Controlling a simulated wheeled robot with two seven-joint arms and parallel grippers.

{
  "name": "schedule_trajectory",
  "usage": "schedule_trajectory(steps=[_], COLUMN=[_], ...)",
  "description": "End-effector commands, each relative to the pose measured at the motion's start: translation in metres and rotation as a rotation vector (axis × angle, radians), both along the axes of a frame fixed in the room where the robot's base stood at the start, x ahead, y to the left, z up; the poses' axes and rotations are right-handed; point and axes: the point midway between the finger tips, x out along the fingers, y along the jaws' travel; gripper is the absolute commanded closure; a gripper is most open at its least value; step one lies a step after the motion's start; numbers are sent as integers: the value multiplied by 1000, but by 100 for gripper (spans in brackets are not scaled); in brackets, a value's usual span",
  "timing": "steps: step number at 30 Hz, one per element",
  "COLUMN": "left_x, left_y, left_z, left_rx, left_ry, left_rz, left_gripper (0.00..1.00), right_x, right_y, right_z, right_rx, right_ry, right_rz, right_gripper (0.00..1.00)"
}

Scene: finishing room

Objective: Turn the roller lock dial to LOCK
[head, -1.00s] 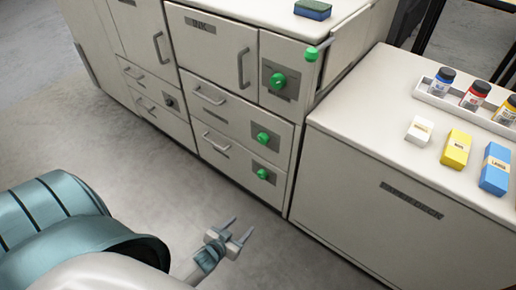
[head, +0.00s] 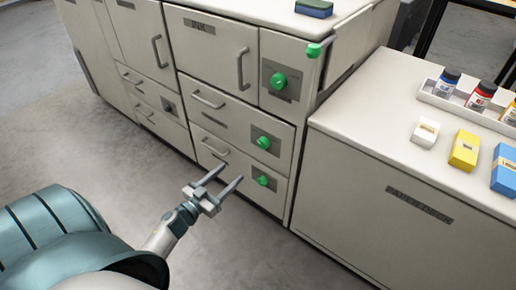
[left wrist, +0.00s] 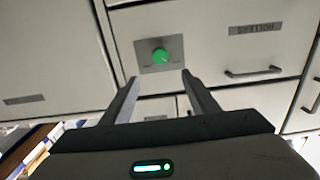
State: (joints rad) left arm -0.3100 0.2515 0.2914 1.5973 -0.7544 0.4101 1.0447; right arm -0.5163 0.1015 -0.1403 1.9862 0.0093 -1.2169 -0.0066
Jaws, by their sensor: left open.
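A round green dial (left wrist: 160,56) sits on a grey plate on the drawer front labelled ROLLERS (left wrist: 255,28) in the left wrist view. The dial's markings are too small to read. My left gripper (head: 226,173) is open and empty. My right gripper is not in view.
Other green dials are above, on the middle drawer (head: 263,142) and the upper panel (head: 279,81), with a green-tipped lever (head: 314,50) nearby. Drawer handles (head: 213,149) stick out. The paper deck (head: 415,205) stands at right, carrying bottles and boxes. The floor (head: 90,140) is clear.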

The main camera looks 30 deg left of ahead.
Motion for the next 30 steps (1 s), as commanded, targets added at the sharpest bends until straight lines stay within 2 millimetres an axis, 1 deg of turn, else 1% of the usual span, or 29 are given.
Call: schedule_trajectory(steps=[5,8,19,27,30], left_x=[15,28,92,138,151], left_y=[-1,-2,-7,-11,-12], left_z=[0,1,0,0,-1], left_rx=[0,0,-1,-1,-1], left_ry=[-1,-2,-2,-1,-1], left_rz=[1,0,1,1,1], left_gripper=[46,46,46,46,46], right_x=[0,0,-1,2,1], right_y=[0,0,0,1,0], right_z=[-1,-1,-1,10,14], right_rx=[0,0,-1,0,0], right_ry=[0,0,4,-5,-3], right_rz=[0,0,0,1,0], right_gripper=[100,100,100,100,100])
